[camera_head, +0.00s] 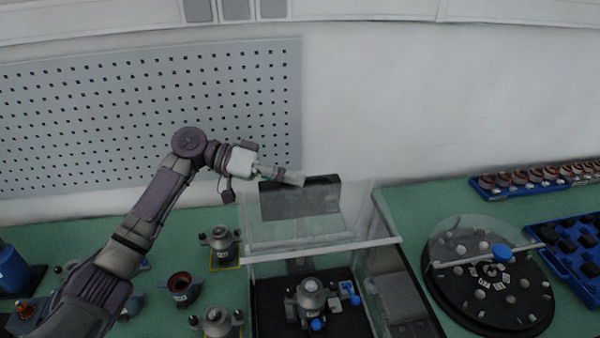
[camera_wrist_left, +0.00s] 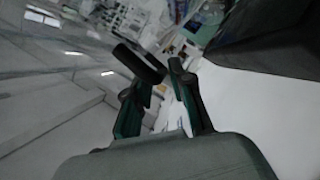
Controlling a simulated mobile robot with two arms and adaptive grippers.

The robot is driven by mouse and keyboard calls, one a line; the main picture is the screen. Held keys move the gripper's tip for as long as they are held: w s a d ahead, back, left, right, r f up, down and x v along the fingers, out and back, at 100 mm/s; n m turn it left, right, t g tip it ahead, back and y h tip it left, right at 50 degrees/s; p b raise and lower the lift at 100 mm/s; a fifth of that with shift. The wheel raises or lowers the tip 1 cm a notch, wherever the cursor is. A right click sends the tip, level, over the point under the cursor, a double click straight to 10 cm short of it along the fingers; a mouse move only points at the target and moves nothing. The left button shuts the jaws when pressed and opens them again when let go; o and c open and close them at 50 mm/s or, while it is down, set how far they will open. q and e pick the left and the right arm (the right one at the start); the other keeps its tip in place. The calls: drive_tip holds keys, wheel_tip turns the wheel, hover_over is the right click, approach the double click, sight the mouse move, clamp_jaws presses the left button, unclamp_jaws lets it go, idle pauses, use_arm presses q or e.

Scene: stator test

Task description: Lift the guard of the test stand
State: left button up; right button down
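The test stand (camera_head: 262,300) is at the bottom middle of the head view, with a grey stator unit (camera_head: 310,296) inside on a dark base. Its guard (camera_head: 320,241) is a clear cover with a pale front edge bar, and its see-through panels make its exact position hard to read. The bar runs across above the stator unit. My left gripper (camera_head: 290,178) is above and behind the bar, at the upper part of the clear panel. Contact with the guard cannot be told. My right gripper is not in view.
A dark grey box (camera_head: 300,201) shows behind the clear panel. A round dark turntable (camera_head: 490,290) with a clear cover stands right, beside blue trays (camera_head: 570,255). Several stator parts (camera_head: 220,245) stand left of the stand. A pegboard (camera_head: 90,110) is behind my arm.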

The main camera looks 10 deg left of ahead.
use_arm(q)
drive_tip(key=shift+x, duration=1)
clamp_jaws()
